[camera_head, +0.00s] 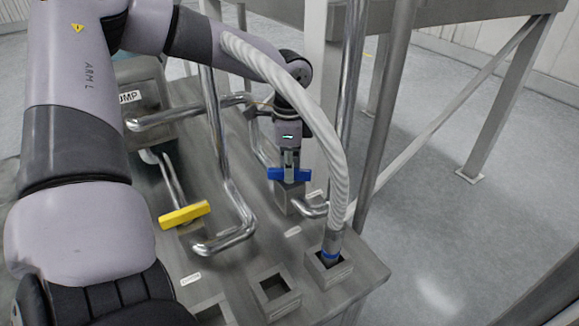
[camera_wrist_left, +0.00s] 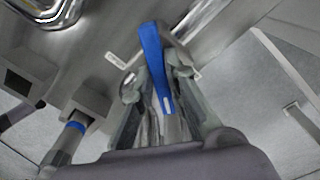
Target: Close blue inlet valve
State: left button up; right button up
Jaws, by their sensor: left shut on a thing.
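The blue inlet valve handle (camera_head: 289,174) sits on a grey valve block (camera_head: 290,197) on the metal bench, its bar lying roughly left to right in the head view. My left gripper (camera_head: 290,160) comes down on the handle from above and is shut on its middle. In the left wrist view the blue handle (camera_wrist_left: 153,60) runs between the two fingers of my left gripper (camera_wrist_left: 160,88). The fingers hide part of the valve body. My right gripper is in neither view.
A yellow valve handle (camera_head: 185,214) stands to the left on the bench. Bent steel pipes (camera_head: 236,215) run between them. A ribbed white hose (camera_head: 325,140) arches close by the left gripper into a square socket (camera_head: 328,268). An empty socket (camera_head: 274,288) is near the front edge.

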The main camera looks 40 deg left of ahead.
pick_arm(q)
grip_shut()
jog(key=shift+n, duration=0.3)
jog(key=n+p, duration=0.1)
jog(key=n, duration=0.1)
jog(key=shift+n, duration=2)
jog(key=o, duration=0.6)
grip_release()
